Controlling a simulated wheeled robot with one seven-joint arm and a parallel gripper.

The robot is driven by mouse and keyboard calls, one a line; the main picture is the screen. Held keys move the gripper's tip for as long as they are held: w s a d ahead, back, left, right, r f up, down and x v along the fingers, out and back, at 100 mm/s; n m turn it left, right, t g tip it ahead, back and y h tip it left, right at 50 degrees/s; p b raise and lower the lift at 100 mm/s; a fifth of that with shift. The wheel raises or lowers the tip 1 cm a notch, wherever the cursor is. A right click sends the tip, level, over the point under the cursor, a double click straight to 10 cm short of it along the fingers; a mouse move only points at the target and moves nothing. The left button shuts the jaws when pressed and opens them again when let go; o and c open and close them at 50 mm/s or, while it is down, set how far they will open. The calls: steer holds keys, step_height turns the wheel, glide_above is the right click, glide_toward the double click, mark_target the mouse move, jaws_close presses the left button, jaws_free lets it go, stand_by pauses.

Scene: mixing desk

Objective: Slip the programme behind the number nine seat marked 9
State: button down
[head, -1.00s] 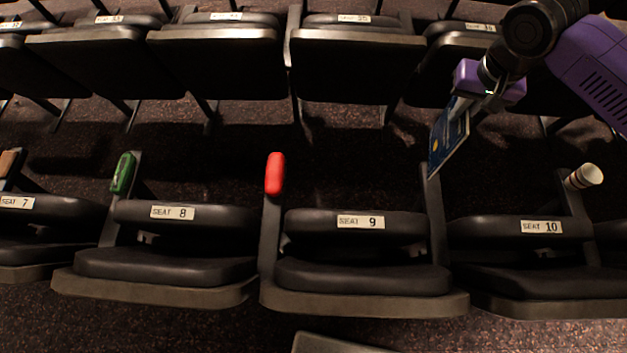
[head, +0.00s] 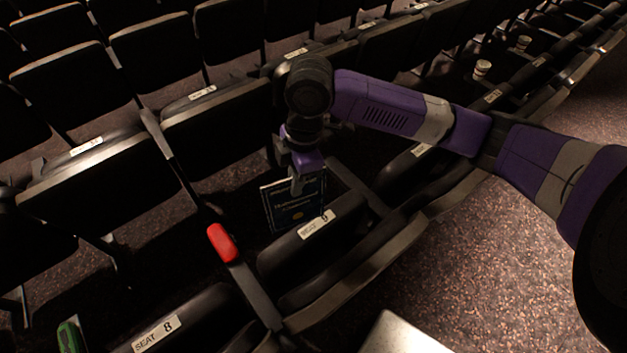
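The programme (head: 292,209) is a dark blue booklet with pale print and a yellow spot. It hangs upright from my gripper (head: 300,181), which is shut on its top edge. The number nine seat (head: 282,258) has a white label (head: 316,224) on its back, partly reading SEAT 9. The programme is just behind the top of that seat back, at the label's left end. I cannot tell whether it touches the seat. The fingertips are small and partly hidden by the purple gripper body.
A red object (head: 222,243) tops the armrest left of seat nine. Seat 8 (head: 157,333) and a green object (head: 71,337) are at lower left. Another row of dark seats (head: 100,170) stands behind. Striped cups (head: 482,69) are at upper right. Open carpet lies lower right.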

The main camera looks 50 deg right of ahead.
steer(key=s+n, duration=0.1)
steer(key=s+d+r+n, duration=0.1)
steer(key=s, duration=0.2)
steer(key=shift+d+r+n, duration=0.15)
steer(key=shift+n, duration=0.25)
steer(key=shift+s, duration=0.15)
steer(key=shift+d+f+g, duration=0.1)
steer(key=shift+f+g, duration=0.2)
steer(key=shift+f, duration=0.05)
step_height(320, 180, down, 23)
steer(key=b, duration=1.8)
steer(key=shift+f, duration=0.15)
steer(key=shift+f+b, duration=2.3)
steer(key=shift+f, duration=0.35)
steer(key=c, duration=1.5)
jaws_free()
steer(key=shift+r, duration=0.1)
steer(key=shift+c, duration=0.2)
